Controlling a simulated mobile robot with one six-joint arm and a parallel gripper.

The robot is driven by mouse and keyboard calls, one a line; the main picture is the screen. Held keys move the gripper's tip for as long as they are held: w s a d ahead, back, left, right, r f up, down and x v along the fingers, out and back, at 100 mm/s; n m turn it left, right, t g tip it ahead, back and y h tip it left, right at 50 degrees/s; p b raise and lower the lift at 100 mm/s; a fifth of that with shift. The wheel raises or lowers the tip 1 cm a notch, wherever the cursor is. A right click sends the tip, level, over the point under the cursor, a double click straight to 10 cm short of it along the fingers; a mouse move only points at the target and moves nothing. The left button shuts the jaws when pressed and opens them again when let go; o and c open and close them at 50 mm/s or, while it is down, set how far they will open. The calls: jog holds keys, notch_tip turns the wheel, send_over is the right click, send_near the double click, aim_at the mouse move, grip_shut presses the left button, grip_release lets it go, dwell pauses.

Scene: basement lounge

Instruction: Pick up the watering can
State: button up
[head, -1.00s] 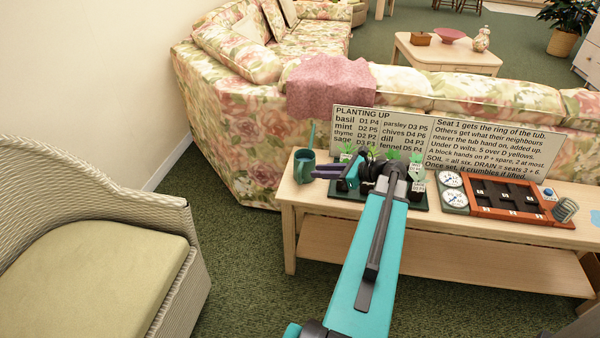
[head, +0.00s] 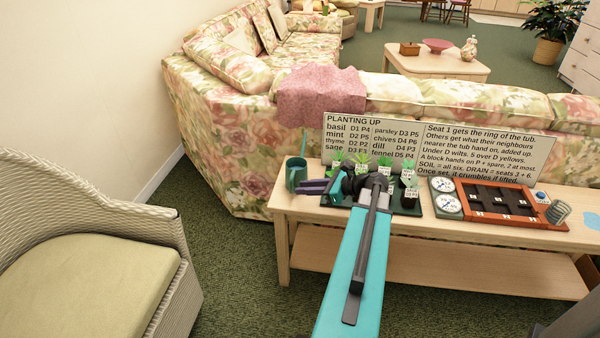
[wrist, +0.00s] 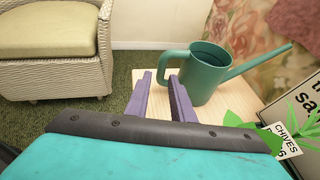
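The watering can (head: 294,177) is dark teal with a long thin spout. It stands upright at the left end of the wooden console table (head: 284,203). In the wrist view the can (wrist: 206,78) shows its open top, its spout rising to the right and its looped handle on the left. My gripper (head: 304,187) has purple fingers and reaches in from the right, low beside the can.
Several potted herbs (head: 408,190) with labels stand on a dark tray right of the can, partly behind my arm. A sign board (head: 440,150) stands behind them. Dials (head: 446,196) and a reddish-brown planter (head: 490,205) are further right. A wicker chair (head: 90,240) is at left.

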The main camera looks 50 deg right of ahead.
aim_at(282, 196)
jog(key=shift+x, duration=2.6)
jog(key=shift+b+x, duration=0.65)
jog(key=shift+x, duration=2)
jog(key=shift+f, duration=0.1)
grip_shut()
jog(key=shift+d, duration=0.1)
